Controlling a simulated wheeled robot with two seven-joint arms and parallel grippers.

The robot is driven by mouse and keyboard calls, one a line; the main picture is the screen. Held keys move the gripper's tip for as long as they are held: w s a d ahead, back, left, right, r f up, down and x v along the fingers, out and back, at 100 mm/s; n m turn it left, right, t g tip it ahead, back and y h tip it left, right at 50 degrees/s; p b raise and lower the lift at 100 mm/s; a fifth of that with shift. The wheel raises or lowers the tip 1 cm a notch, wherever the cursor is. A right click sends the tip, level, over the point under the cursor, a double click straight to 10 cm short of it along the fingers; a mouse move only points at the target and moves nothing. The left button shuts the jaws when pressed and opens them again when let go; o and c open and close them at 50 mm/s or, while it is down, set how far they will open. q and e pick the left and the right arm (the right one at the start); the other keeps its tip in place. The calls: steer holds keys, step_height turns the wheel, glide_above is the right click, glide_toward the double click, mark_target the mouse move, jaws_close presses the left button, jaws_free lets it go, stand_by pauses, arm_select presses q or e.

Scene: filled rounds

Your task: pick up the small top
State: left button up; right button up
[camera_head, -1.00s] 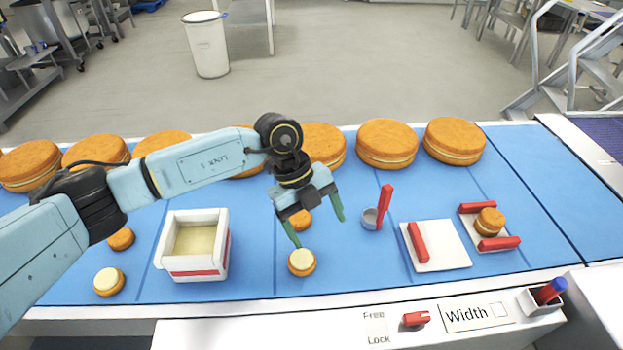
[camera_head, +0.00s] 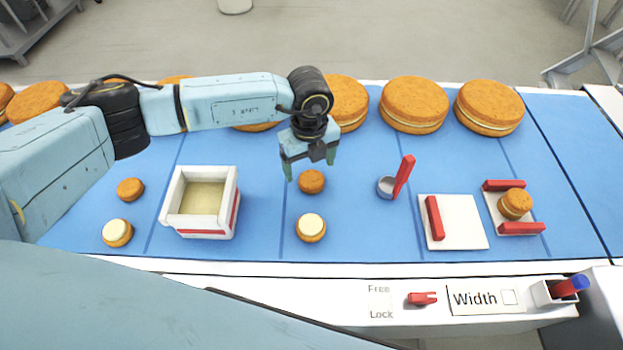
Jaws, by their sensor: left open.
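A small plain brown top (camera_head: 312,182) lies on the blue belt, just beyond a small round with cream filling on it (camera_head: 310,227). My left gripper (camera_head: 310,169) points down, open and empty, at the far side of this top, with its fingertips close to it in the picture. I cannot tell the exact height between them. A second small top (camera_head: 130,189) lies to the left, beyond another cream-covered round (camera_head: 117,232). My right gripper is not in view.
A white box of cream (camera_head: 231,213) stands left of the gripper. To the right are a scoop with red handle (camera_head: 404,175), a white plate with a red bar (camera_head: 461,225), and a red-railed holder (camera_head: 525,228) bearing a filled round (camera_head: 515,203). Large rounds (camera_head: 414,103) line the back.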

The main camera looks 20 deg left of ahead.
mark_target(311, 178)
arm_select(q)
step_height(311, 178, down, 4)
steer(key=shift+w+d+f, duration=0.1)
steer(key=shift+d+f, duration=0.05)
steer(key=shift+f, duration=0.05)
steer(key=shift+c, duration=0.3)
steer(key=c, duration=0.7)
